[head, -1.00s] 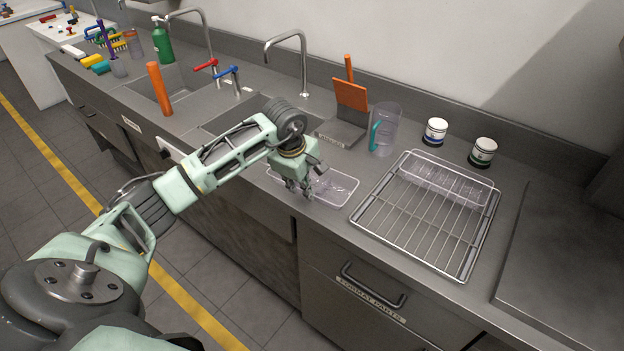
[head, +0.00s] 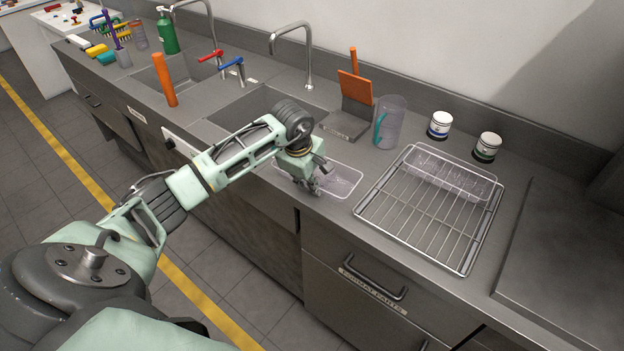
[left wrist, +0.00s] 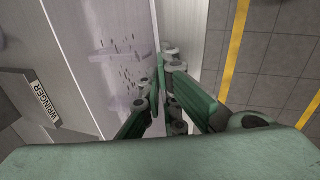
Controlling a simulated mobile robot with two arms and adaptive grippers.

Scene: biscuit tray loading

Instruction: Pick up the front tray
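The front tray (head: 346,180) is clear, shallow plastic and lies on the steel counter near its front edge, left of the wire rack. My left gripper (head: 316,188) is at its front rim, pointing down, with its fingers close together. In the left wrist view the fingertips (left wrist: 164,75) close about the near edge of the clear tray (left wrist: 118,82), with its rim between them. The tray looks flat on the counter. My left gripper hides part of its front side. My right gripper is in no view.
A wire rack (head: 425,225) bears another clear tray (head: 450,183) at its back. Behind stand a clear jug (head: 391,122), an orange-handled scraper in a grey holder (head: 345,125), and two white jars (head: 439,125). Sinks with taps lie left. The counter's front edge is close.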

